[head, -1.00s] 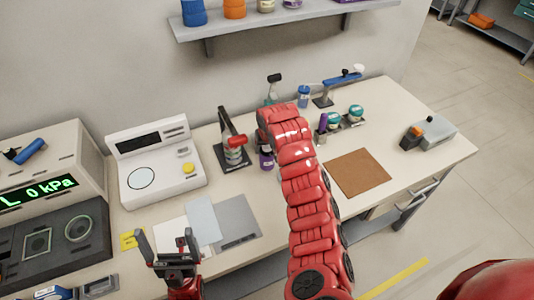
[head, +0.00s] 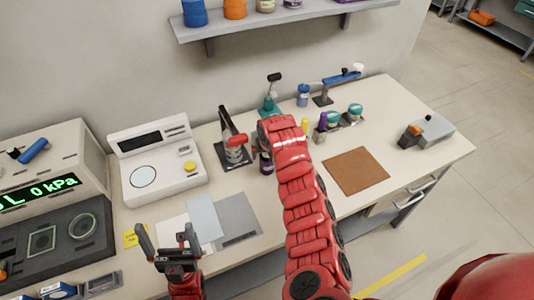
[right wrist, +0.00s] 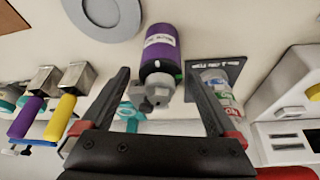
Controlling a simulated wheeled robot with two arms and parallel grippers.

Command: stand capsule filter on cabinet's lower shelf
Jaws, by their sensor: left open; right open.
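The likely capsule filter is a purple cylinder (right wrist: 160,52) with a white label and a grey fitting on the end towards the camera. It stands on the table beside a dark plate, and shows partly behind my right arm in the head view (head: 266,163). My right gripper (right wrist: 158,68) is open, with the cylinder between and beyond its fingers. I cannot tell whether they touch it. In the head view this gripper is mostly hidden by its arm. My left gripper (head: 166,238) is open and empty at the table's front. I cannot identify the cabinet's lower shelf.
Purple (right wrist: 26,118) and yellow (right wrist: 60,117) handles lie to the other side. A white scale (head: 160,165) and a brown mat (head: 357,172) flank the area. A wall shelf (head: 290,24) hangs above.

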